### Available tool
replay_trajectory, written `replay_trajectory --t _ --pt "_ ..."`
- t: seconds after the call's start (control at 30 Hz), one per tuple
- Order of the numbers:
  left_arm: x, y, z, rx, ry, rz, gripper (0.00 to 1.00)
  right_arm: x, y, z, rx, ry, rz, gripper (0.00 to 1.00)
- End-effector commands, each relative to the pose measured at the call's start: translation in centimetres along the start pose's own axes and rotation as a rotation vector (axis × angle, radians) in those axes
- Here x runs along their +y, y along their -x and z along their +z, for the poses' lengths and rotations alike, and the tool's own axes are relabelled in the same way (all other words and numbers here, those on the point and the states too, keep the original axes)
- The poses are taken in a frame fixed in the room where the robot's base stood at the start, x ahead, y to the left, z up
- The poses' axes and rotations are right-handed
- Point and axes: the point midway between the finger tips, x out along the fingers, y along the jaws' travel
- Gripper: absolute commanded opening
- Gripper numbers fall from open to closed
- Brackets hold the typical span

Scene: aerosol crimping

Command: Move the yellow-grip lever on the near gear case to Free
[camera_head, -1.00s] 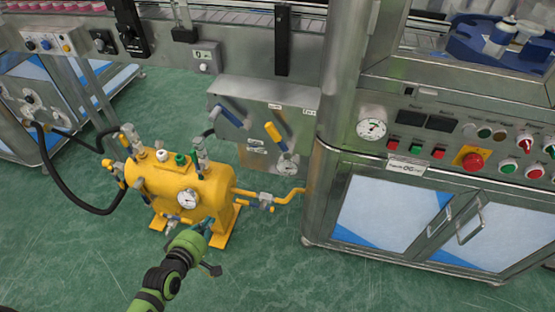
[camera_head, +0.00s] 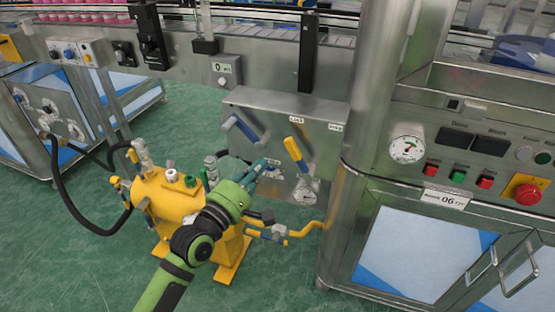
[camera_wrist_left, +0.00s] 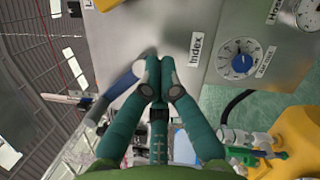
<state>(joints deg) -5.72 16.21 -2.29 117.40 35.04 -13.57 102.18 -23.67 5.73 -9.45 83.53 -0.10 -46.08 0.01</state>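The grey gear case (camera_head: 262,108) is mounted below the conveyor, left of the steel column. Its yellow-grip lever (camera_head: 297,152) leans up and left, with the grip's upper end near the "Lock" label (camera_head: 296,119). The "Free" label (camera_head: 335,127) is to the right of that end. A blue-grip lever (camera_head: 240,129) is on the same case, further left; it also shows in the left wrist view (camera_wrist_left: 116,94). My left gripper (camera_head: 263,164) is in front of the case's lower part, left of the yellow grip and apart from it. Its fingertips (camera_wrist_left: 160,68) are together with nothing visible between them.
A gauge (camera_head: 305,192) is low on the case. The wrist view shows a blue-knobbed dial (camera_wrist_left: 241,63) beside an "Index" label (camera_wrist_left: 196,50).

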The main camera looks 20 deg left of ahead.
Motion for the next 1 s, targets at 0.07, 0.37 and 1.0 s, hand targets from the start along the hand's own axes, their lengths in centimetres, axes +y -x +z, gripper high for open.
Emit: replay_trajectory --t 0.07,0.37,1.0 --pt "0.0 -1.7 0.0 -0.001 0.001 0.002 0.0 0.0 0.0 0.1 -0.004 -0.001 -0.001 0.4" --pt "0.0 -3.0 3.4 -0.001 0.003 0.0 0.0 0.1 -0.2 -0.2 0.014 0.002 0.002 0.4" --pt "0.1 -3.1 4.0 0.001 -0.016 -0.005 0.0 0.1 -0.2 -0.5 0.034 0.004 0.002 0.4"
